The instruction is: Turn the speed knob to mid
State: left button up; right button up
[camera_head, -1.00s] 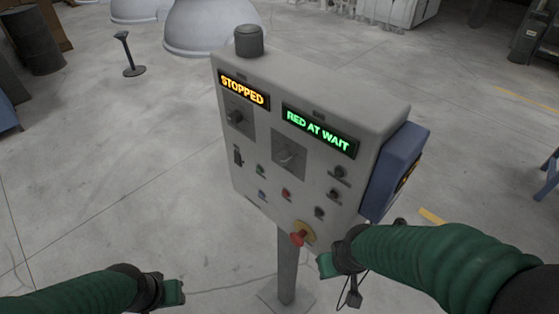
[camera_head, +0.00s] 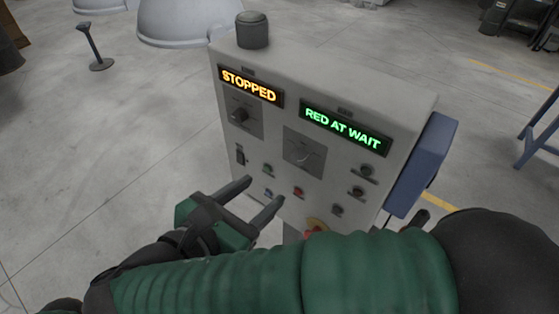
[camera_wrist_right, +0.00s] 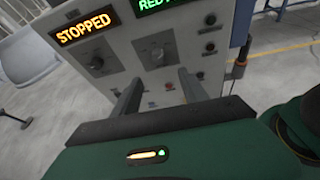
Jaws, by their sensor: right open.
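The grey control box (camera_head: 278,75) stands tilted in view, with a lit STOPPED sign (camera_head: 249,86) and a lit RED AT WAIT sign (camera_head: 344,128). A dark rotary knob (camera_head: 238,115) sits on a square plate under STOPPED; it also shows in the right wrist view (camera_wrist_right: 97,63). Its label is too small to read, so I cannot confirm that it is the speed knob. My left gripper does not show.
Several small buttons and switches (camera_head: 298,191) are on the lower panel, close to my right fingers. A red emergency button (camera_head: 314,227) is partly hidden by my right arm. A blue box (camera_head: 424,165) is on the right side. Open floor lies to the left.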

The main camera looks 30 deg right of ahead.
aim_at(298, 161)
jog(key=x, duration=0.8)
jog(key=w+p+x, duration=0.1)
jog(key=x, duration=0.3)
jog(key=shift+w+f, duration=0.1)
jog(key=shift+f, duration=0.1)
jog(key=shift+w+d+f, duration=0.15)
jog(key=shift+w+f, duration=0.1)
jog(key=shift+f, duration=0.05)
jog(key=shift+d+f, duration=0.15)
jog(key=shift+d, duration=0.25)
jog(key=shift+w+d+f, duration=0.1)
jog(key=shift+d+f, duration=0.1)
jog(key=shift+d, duration=0.65)
jog(key=shift+c, duration=1.1)
jog(key=shift+r, duration=0.1)
jog(key=shift+c, duration=1.1)
jog(key=shift+w+a, duration=0.1)
jog(key=shift+a, duration=0.15)
jog(key=c, duration=0.5)
grip_shut()
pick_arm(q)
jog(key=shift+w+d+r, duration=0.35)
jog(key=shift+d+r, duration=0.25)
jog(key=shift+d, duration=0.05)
